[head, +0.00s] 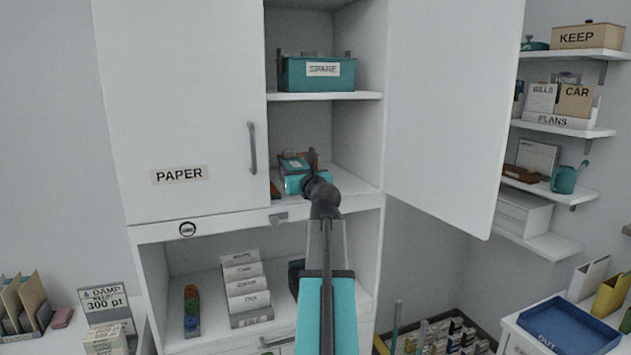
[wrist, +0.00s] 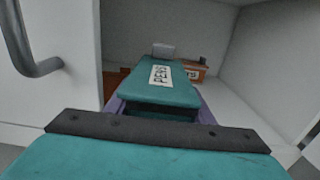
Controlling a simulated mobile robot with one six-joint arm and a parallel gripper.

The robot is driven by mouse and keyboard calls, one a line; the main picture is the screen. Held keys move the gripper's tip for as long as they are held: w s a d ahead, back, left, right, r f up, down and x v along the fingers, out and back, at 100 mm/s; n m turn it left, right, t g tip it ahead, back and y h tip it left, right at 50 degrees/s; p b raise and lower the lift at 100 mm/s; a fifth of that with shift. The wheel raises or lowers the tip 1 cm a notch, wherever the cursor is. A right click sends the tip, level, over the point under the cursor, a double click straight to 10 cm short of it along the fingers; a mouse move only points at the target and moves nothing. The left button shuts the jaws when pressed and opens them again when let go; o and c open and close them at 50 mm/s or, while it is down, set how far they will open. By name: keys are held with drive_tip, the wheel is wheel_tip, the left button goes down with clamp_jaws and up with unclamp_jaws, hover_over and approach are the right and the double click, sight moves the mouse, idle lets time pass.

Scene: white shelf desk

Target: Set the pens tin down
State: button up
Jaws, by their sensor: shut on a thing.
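In the head view the tin (head: 293,163) shows only in part, inside the lower compartment of the open cupboard, behind my gripper (head: 303,174). My gripper is shut on the tin. The tin is over the compartment floor, but I cannot tell whether its underside touches it. My wrist and arm hide much of it in the head view.
A brown box with a partly hidden label (wrist: 192,71) stands close behind the tin. The compartment floor (wrist: 240,112) is bare to the right. A closed PAPER door (head: 180,120) is left, an open door (head: 450,110) right. A SPARE box (head: 318,78) stands on the shelf above.

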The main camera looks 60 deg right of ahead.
drive_tip(key=d+p, duration=0.1)
drive_tip(key=d, duration=0.4)
drive_tip(key=w+d+f+p, duration=0.1)
drive_tip(key=d, duration=0.4)
drive_tip(key=w+d+p, duration=0.1)
drive_tip(key=d, duration=0.4)
drive_tip(key=shift+d+f, duration=0.1)
drive_tip(key=shift+f, duration=0.1)
drive_tip(key=shift+s, duration=0.1)
drive_tip(key=shift+f+p, duration=0.6)
drive_tip(key=shift+f, duration=1.15)
drive_tip(key=shift+f, duration=0.2)
drive_tip(key=o, duration=1.2)
drive_tip(key=shift+o, duration=0.2)
drive_tip(key=shift+r, duration=0.2)
drive_tip(key=shift+b+v, duration=0.3)
drive_tip(key=shift+v, duration=0.7)
drive_tip(key=b+v, duration=0.2)
drive_tip(key=v, duration=0.8)
drive_tip(key=shift+b, duration=0.4)
